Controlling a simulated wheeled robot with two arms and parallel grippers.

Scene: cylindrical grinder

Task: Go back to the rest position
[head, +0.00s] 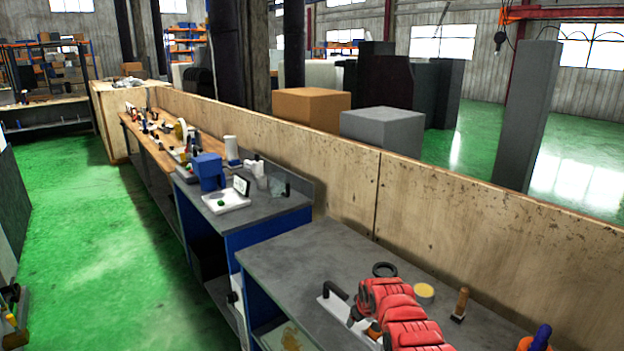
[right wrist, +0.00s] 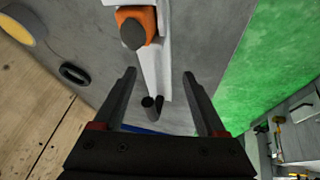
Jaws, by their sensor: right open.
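My right arm (head: 400,315), red and segmented, reaches in from the bottom over the near grey worktable. My right gripper (right wrist: 159,75) is open in the right wrist view. Its two black fingers are apart with nothing held between them. Beyond the fingers lies a white plate (head: 332,304) with a black upright part (head: 338,291) at one end. An orange part with a dark round top (right wrist: 133,30) is at the plate's other end. In the head view, the arm hides part of the plate. My left gripper is not in view.
On the grey worktable (head: 300,250) are a black ring (head: 384,269), a yellow-topped disc (head: 424,293) and a wooden-handled tool (head: 461,303). A wooden partition (head: 330,165) runs behind the tables. A second table farther back holds a blue device (head: 208,172). The green floor (head: 90,240) at left is clear.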

